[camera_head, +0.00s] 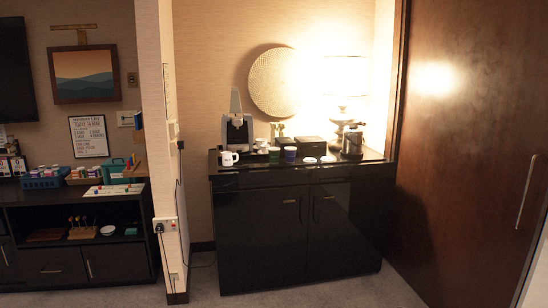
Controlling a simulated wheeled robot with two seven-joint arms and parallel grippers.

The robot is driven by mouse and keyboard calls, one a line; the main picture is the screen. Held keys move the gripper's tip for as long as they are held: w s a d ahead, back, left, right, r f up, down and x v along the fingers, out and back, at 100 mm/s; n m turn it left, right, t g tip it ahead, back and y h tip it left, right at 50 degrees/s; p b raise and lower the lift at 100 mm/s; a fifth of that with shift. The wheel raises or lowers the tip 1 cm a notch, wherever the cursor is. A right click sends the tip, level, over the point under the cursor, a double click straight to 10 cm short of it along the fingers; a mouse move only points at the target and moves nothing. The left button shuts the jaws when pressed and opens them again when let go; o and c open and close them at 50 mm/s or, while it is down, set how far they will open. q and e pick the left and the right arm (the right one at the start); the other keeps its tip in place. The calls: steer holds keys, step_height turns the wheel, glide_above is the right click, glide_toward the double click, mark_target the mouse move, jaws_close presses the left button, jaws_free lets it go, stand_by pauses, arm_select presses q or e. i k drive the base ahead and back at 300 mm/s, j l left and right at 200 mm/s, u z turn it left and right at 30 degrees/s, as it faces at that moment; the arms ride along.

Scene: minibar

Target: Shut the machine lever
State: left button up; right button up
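The coffee machine (238,131) stands at the left end of the black minibar counter. It is small in the view, with a grey and dark body. Its lever (235,100) points up above the top of the machine, so it looks raised. A white mug (229,158) stands in front of the machine at its lower left. Neither of my grippers is in view.
The minibar cabinet (265,235) has closed doors. Its counter also holds cups (290,154), a dark box (311,146) and a lit lamp (345,80). A wall edge (170,220) stands to the left, a wooden door (470,150) to the right. Carpet in front is clear.

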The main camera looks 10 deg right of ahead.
mark_target(235, 105)
steer(key=i+z, duration=0.15)
steer(key=z, duration=0.15)
steer(key=i, duration=4.05)
steer(key=u, duration=0.3)
